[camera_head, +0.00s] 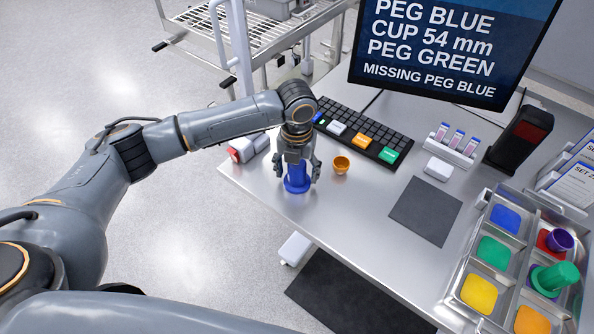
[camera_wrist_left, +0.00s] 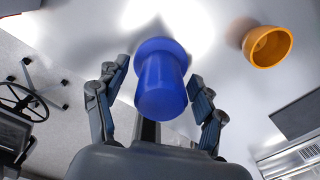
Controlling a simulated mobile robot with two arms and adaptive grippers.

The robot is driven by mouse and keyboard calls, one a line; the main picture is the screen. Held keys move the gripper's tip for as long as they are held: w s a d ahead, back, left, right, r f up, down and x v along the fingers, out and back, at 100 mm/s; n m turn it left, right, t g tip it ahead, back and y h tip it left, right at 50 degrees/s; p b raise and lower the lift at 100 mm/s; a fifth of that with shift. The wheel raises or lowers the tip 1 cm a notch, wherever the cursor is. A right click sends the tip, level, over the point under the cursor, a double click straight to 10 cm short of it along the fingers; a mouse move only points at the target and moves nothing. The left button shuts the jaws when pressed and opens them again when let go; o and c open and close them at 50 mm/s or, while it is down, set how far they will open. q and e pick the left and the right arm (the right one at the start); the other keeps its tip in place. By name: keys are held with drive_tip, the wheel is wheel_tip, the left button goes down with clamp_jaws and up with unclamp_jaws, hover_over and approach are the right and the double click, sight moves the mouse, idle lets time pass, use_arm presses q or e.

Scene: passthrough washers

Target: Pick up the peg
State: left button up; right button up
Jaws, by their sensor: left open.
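A blue peg (camera_head: 297,182) stands upright on the metal table near its left front edge, with a wider base at the bottom. My left gripper (camera_head: 297,172) is right above and around it, pointing down. In the left wrist view the blue peg (camera_wrist_left: 161,85) lies between the two open fingers (camera_wrist_left: 155,95), with gaps on both sides. The upper part of the peg is hidden by the gripper in the head view. My right gripper does not show.
A small orange cup (camera_head: 341,164) stands just right of the peg; it also shows in the left wrist view (camera_wrist_left: 267,46). A keyboard (camera_head: 365,130) lies behind. A dark mat (camera_head: 425,210), the sorting tray (camera_head: 470,262) and a monitor (camera_head: 455,45) are to the right.

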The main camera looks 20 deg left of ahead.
use_arm(q)
drive_tip(key=c, duration=1.2)
